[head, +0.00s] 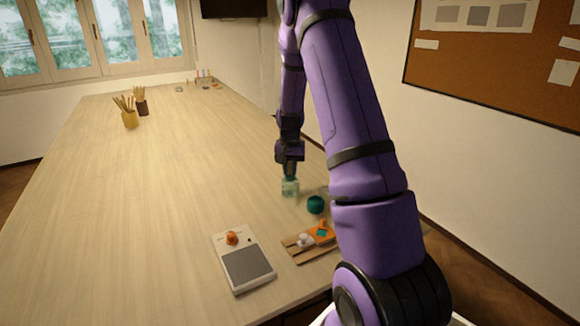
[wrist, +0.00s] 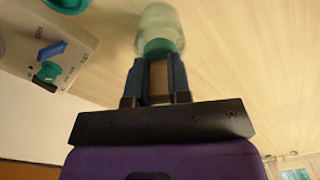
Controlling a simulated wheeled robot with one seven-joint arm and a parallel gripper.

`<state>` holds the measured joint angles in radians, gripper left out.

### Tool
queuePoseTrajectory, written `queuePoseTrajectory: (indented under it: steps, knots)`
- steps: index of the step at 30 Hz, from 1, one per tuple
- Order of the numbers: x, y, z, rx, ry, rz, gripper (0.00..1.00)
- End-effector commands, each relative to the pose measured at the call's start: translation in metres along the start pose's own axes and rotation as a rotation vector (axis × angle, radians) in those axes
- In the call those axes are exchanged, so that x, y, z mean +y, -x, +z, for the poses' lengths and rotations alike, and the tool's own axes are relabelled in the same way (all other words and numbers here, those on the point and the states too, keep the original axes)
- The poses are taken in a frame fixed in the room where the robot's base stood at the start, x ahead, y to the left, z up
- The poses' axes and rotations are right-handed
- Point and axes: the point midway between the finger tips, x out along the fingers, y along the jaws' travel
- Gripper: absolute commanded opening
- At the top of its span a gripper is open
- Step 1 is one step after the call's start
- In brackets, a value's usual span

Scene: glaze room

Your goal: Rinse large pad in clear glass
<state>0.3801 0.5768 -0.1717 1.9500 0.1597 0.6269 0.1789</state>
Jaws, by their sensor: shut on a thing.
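My gripper (head: 289,168) points down above the clear glass (head: 290,188) on the table. How deep the pad sits cannot be told. In the head view the pad is hidden by the gripper and the glass.
A teal jar (head: 316,205) stands close to the glass, front right. A wooden rack (head: 300,256) with orange and white pieces lies nearer me, beside a pale device (head: 243,262) with an orange knob. Pots of tools (head: 130,119) stand far left. The table's middle is clear.

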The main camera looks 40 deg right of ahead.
Motion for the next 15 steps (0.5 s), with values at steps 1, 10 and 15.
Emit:
queuePoseTrajectory:
  steps: [1, 10, 15]
  knots:
    - [0.0001, -0.0016, 0.0001, 0.000, 0.000, 0.000, 0.00]
    - [0.0001, -0.0026, 0.0001, 0.000, 0.000, 0.000, 0.00]
    - [0.0001, -0.0054, 0.0003, -0.001, 0.000, 0.000, 0.00]
